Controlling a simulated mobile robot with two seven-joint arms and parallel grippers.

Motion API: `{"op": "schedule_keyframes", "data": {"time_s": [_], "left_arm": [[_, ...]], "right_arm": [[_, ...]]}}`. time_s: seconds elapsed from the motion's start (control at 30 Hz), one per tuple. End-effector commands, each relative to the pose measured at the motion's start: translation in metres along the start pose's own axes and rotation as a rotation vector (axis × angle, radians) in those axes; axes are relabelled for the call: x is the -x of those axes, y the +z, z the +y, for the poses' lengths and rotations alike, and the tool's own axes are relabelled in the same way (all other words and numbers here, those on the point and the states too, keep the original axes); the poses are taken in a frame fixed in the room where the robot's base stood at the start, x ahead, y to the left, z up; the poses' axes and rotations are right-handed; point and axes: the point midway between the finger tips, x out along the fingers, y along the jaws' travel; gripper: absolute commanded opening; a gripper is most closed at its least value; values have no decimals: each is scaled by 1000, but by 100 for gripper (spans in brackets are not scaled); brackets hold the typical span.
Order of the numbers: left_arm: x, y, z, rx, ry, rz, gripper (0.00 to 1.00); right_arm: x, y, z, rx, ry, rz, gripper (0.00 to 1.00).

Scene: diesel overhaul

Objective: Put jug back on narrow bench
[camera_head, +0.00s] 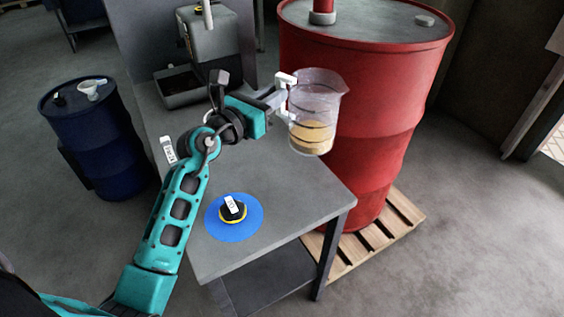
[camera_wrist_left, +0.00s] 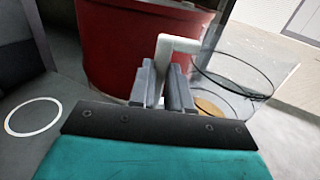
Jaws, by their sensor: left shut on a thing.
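A clear jug (camera_head: 316,105) with dark bands and some amber liquid in its lower part is held in the air in the head view. It is near the right edge of the narrow grey bench (camera_head: 275,187), in front of the red drum. My left gripper (camera_head: 284,92) is shut on the jug's white handle. In the left wrist view the gripper (camera_wrist_left: 166,88) clasps the white handle, and the jug (camera_wrist_left: 235,85) shows to the right, partly cut off by the finger. My right gripper is not in view.
A large red drum (camera_head: 365,90) stands on a wooden pallet (camera_head: 395,225) right of the bench. A blue disc (camera_head: 250,222) with a yellow-black item lies on the bench's near part. A grey machine (camera_head: 215,55) stands at its far end. A blue drum (camera_head: 95,145) stands left.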

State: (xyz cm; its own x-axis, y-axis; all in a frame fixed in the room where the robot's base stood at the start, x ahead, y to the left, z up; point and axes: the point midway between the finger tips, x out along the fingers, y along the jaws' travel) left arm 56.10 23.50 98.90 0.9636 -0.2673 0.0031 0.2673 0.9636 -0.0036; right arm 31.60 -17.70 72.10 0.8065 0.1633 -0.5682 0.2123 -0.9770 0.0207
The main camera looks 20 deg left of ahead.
Motion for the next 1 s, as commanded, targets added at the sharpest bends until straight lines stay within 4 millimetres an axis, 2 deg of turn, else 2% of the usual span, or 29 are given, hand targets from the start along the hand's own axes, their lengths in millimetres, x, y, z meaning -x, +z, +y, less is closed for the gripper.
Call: {"op": "schedule_keyframes", "data": {"time_s": [0.03, 0.2, 0.33, 0.43, 0.6, 0.67, 0.9, 1.0], "left_arm": [[0, -18, 1, 1, 2, -2, 0], [0, -62, 1, -1, 2, -4, 0], [0, -89, 1, -1, 2, -6, 0], [0, -101, 1, -1, 2, -6, 0], [0, -107, 1, -1, 2, -8, 0], [0, -112, 0, 0, 2, -7, 0], [1, -145, 1, -1, 2, -6, 0], [0, -150, 1, 0, 2, -7, 0]], "right_arm": [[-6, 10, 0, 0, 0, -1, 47], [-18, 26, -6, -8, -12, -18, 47], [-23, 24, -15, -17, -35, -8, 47], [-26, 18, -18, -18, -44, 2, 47], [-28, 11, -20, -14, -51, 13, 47], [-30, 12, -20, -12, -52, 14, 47], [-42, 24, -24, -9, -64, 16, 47], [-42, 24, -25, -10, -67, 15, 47]]}}
